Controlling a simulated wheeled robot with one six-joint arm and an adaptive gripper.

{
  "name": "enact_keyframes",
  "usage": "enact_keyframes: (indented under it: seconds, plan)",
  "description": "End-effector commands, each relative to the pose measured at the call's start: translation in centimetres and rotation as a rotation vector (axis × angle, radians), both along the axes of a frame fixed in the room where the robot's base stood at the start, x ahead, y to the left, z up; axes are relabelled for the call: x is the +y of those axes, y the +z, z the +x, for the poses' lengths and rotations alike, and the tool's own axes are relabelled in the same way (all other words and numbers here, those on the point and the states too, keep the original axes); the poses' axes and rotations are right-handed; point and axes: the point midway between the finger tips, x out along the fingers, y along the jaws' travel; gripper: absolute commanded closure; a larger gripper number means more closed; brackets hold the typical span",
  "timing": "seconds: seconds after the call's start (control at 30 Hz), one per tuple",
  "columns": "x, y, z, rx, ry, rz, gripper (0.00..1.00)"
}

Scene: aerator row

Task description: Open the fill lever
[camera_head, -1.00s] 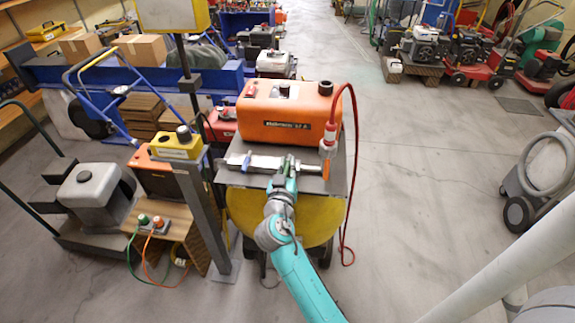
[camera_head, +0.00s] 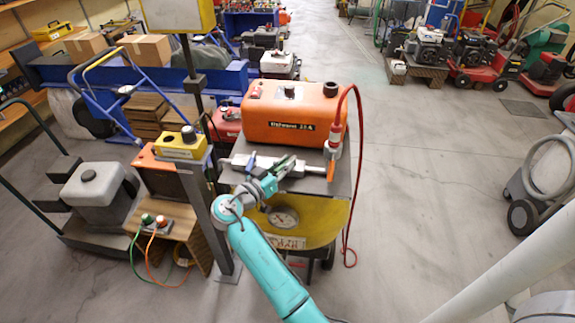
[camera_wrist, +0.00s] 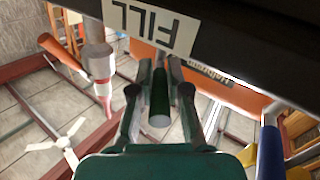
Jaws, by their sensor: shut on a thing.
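The fill lever's dark green grip (camera_wrist: 158,105) stands between my gripper's fingers in the wrist view. My gripper (camera_wrist: 159,78) is shut on this lever. Above the grip, a white FILL label (camera_wrist: 150,25) shows upside down on a dark edge. In the head view my gripper (camera_head: 284,168) is at the front of the metal manifold (camera_head: 312,168), pointing up and to the right. The lever is largely hidden by the gripper there, so its exact angle is hard to tell.
A blue lever (camera_head: 250,163) sits left of my gripper, an orange lever (camera_head: 331,170) right. An orange tank (camera_head: 290,115) stands behind the manifold. A red hose (camera_head: 357,150) hangs at right. A grey post (camera_head: 205,215) stands close left. Floor at right is open.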

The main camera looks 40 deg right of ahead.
Motion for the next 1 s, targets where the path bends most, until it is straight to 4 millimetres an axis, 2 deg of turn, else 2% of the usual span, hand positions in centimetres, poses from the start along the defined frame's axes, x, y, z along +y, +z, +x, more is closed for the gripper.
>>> enact_keyframes:
  seconds: [0.3, 0.73, 0.77, 0.8, 0.87, 1.0]
  plan:
    - [0.01, 0.00, 0.42, 0.000, -0.097, 0.001, 1.00]
    - [0.01, -0.01, 0.43, 0.000, -0.107, 0.001, 1.00]
    - [0.01, -0.01, 0.43, 0.000, -0.107, 0.001, 0.82]
    - [0.00, -0.02, 0.43, 0.000, -0.107, 0.001, 0.72]
    - [0.00, -0.02, 0.43, 0.001, -0.107, 0.001, 0.59]
    - [0.00, -0.02, 0.42, 0.001, -0.107, 0.001, 0.59]
